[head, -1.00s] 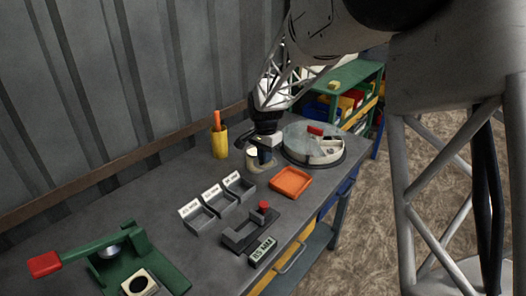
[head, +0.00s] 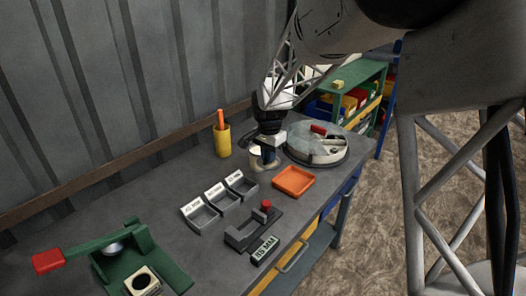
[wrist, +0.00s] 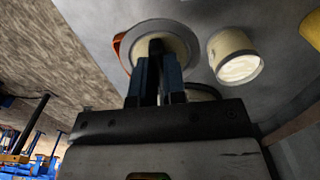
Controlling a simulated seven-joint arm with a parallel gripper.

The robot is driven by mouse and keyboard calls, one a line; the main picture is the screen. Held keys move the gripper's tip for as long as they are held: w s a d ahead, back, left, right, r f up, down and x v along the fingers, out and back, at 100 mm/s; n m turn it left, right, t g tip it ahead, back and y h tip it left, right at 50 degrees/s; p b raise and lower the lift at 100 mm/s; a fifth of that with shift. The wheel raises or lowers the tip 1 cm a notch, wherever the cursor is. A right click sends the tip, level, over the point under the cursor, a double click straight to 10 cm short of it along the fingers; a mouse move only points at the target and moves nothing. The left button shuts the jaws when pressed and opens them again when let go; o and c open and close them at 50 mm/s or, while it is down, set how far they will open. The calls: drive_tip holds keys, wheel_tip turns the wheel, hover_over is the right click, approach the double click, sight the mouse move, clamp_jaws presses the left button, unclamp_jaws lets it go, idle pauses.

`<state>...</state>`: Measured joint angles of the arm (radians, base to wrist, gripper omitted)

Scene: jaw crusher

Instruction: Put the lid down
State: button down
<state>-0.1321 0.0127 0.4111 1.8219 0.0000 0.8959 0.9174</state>
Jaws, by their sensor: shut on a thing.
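My gripper (wrist: 157,75) is shut on the dark knob of the lid (wrist: 179,47), a round cream disc with a grey rim, in the wrist view. The open cream jar (wrist: 237,58) stands right beside it in that view, apart from the lid. In the head view my gripper (head: 270,150) points down just right of the jar (head: 256,155). The lid is mostly hidden there by the gripper, and I cannot tell whether it touches the bench.
An orange tray (head: 294,181) lies close in front of my gripper. A round lidded machine (head: 318,158) stands to the right. A yellow pen cup (head: 223,142), grey bins (head: 222,201) and a green press (head: 140,258) are to the left.

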drive_tip(key=w+a+f, duration=0.1)
drive_tip(key=w, duration=1.6)
drive_tip(key=w+a+f, duration=0.2)
drive_tip(key=w, duration=1.5)
drive_tip(key=shift+a+f, duration=0.25)
drive_tip(key=shift+f, duration=0.05)
drive_tip(key=shift+f, duration=3.1)
drive_tip(key=shift+f, duration=0.1)
drive_tip(key=shift+f, duration=1.8)
drive_tip(key=shift+f, duration=0.1)
